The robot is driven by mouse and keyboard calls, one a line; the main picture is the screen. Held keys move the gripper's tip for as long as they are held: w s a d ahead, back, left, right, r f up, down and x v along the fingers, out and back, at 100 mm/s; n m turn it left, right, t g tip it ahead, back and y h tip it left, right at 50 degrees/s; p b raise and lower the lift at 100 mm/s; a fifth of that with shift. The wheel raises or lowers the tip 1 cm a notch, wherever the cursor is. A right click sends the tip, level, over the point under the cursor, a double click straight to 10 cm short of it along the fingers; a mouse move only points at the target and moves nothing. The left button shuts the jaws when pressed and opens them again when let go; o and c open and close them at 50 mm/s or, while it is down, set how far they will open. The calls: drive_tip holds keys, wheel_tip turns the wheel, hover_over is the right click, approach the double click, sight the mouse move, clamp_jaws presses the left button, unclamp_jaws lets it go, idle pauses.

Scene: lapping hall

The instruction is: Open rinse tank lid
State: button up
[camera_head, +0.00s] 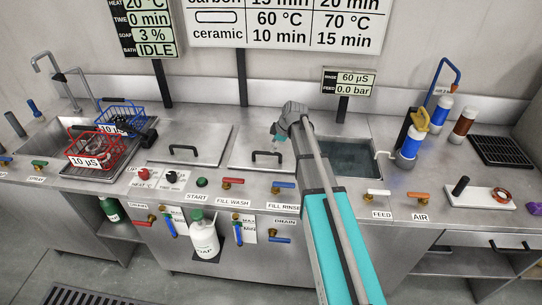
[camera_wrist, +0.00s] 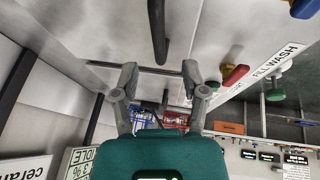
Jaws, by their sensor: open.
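A flat steel lid (camera_head: 244,160) with a dark bar handle (camera_head: 267,153) lies behind the FILL RINSE label. A second lid (camera_head: 190,134) with a similar handle (camera_head: 185,149) lies to its left. Right of my arm, water shows in an uncovered basin (camera_head: 350,156) below the rinse display. My arm hides the stretch between that lid and the basin. My gripper (camera_head: 276,134) is open and empty, just above and behind the right lid's handle. In the wrist view, its fingers (camera_wrist: 158,76) are apart and a dark bar (camera_wrist: 157,32) shows beyond them, not between the fingertips.
Red (camera_head: 92,148) and blue (camera_head: 122,116) baskets are at the left sink. Fill valves (camera_head: 232,182) and a soap bottle (camera_head: 204,238) line the front. Display posts rise behind.

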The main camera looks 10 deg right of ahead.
sight(268, 153)
drive_tip(key=shift+b+x, duration=2.1)
drive_tip(key=shift+x, duration=0.55)
clamp_jaws()
drive_tip(key=shift+d, duration=0.5)
drive_tip(key=shift+a, duration=0.35)
drive_tip(key=shift+w+a+r+p, duration=0.1)
drive_tip(key=shift+a+r+p, duration=0.15)
drive_tip(key=shift+a+p, duration=0.15)
drive_tip(key=shift+r, duration=0.1)
